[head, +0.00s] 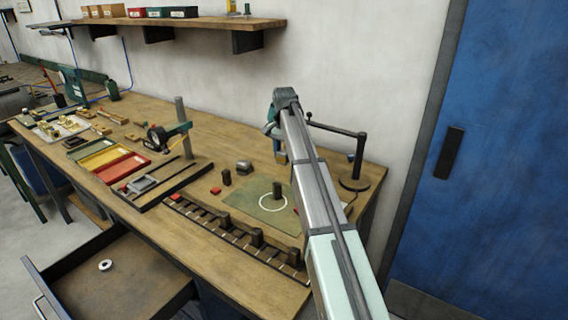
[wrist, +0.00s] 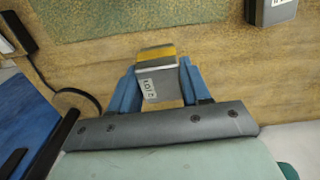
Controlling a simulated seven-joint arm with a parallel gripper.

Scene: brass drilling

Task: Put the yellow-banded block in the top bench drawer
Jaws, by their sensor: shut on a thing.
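The yellow-banded block (wrist: 158,82) is grey with a yellow stripe and a small white label, seen in the wrist view. My gripper (wrist: 156,72) has its two blue fingers on either side of the block and is shut on it. In the head view my gripper (head: 279,152) is over the right part of the bench, behind the green mat, mostly hidden by my arm. An open bench drawer (head: 120,262) juts out at the lower left of the head view, with a white ring (head: 105,265) lying in it.
A slotted rack (head: 235,236) runs along the bench's front edge. A dark stand (head: 355,182) stands at the right. Red and yellow trays (head: 122,166) lie farther left.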

